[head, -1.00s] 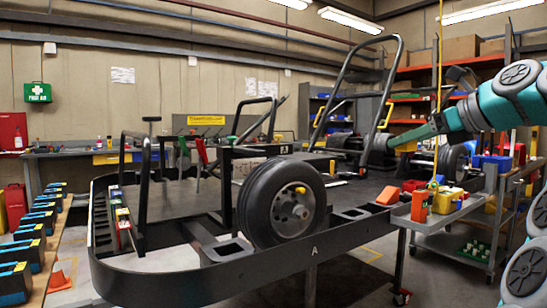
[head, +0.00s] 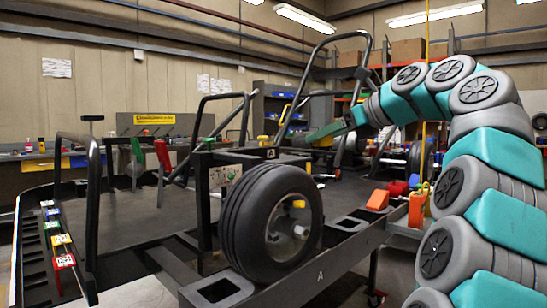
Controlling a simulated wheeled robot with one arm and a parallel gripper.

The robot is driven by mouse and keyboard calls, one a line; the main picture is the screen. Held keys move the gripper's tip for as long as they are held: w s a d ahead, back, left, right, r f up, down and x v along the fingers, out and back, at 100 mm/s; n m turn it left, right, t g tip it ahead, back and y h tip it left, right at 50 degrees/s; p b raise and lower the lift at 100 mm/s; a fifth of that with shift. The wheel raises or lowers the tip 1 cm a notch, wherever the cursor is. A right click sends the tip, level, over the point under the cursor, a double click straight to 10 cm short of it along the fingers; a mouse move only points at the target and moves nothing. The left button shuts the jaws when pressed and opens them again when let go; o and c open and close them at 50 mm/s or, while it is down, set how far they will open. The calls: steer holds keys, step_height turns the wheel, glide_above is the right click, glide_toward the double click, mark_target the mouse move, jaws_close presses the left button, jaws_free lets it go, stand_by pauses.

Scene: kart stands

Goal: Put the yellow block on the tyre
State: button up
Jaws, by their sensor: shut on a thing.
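The tyre (head: 250,222) is a black wheel with a grey hub, standing upright at the near side of the kart frame. A small yellow piece (head: 299,204) shows at its hub. My gripper (head: 312,136) is at the end of my teal and grey arm, behind and above the tyre in the picture, apart from it. A small yellow block (head: 324,142) shows at the gripper's tip, partly hidden by it. The gripper is shut on this block. The finger details are too small to see.
The kart's black bars (head: 92,190) rise at the left, and a tall black hoop (head: 300,85) stands behind the gripper. The deck left of the tyre is fairly clear.

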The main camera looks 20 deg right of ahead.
glide_above(276, 164)
steer(key=shift+s+a+f+b, duration=0.1)
steer(key=shift+s+f+b, duration=0.35)
steer(key=shift+f, duration=0.2)
steer(key=shift+f+b, duration=0.8)
steer(key=shift+f, duration=0.95)
steer(key=o, duration=1.3)
steer(key=p+v, duration=0.1)
steer(key=v, duration=1.1)
steer(key=shift+w+r, duration=0.1)
